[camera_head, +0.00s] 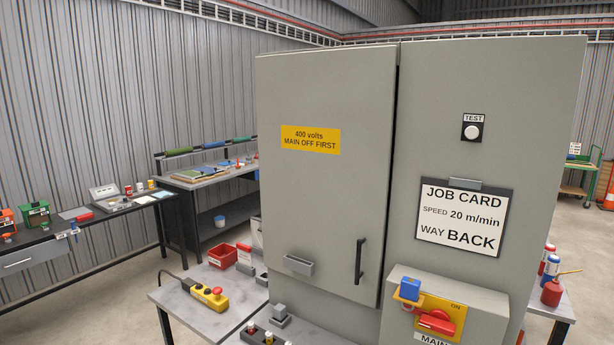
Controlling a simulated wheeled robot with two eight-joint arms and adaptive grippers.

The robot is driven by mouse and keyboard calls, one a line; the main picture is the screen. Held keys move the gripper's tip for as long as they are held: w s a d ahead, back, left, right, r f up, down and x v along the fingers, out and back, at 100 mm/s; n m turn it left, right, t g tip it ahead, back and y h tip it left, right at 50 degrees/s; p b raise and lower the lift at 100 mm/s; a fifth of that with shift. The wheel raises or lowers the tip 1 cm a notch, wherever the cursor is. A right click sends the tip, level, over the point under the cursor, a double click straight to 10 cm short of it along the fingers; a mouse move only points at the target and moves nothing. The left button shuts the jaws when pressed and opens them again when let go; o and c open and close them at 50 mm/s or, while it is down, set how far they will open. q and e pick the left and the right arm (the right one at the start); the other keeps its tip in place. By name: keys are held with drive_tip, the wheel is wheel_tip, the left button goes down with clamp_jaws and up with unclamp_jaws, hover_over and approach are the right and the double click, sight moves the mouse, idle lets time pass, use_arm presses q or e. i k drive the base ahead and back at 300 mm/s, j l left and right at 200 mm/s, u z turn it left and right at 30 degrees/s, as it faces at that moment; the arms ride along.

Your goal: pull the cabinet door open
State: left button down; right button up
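The grey cabinet door (325,200) fills the middle of the view. It bears a yellow label (311,140) reading "400 volts MAIN OFF FIRST". A black vertical bar handle (361,261) is near its lower right edge, with nothing touching it. A dark narrow gap runs along the door's right edge; the inside of the cabinet is not visible, and I cannot tell whether the door is fully shut or slightly ajar. Neither of my grippers is in view.
Right of the door, the cabinet front (484,100) carries a job card (462,218) and a red main switch (436,322) on yellow, with a blue padlock-like block (410,290). A yellow pendant (210,297) lies on the bench (180,318) at left. Open floor shows at far right.

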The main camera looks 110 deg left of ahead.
sight(325, 124)
drive_tip(key=u, duration=3.8)
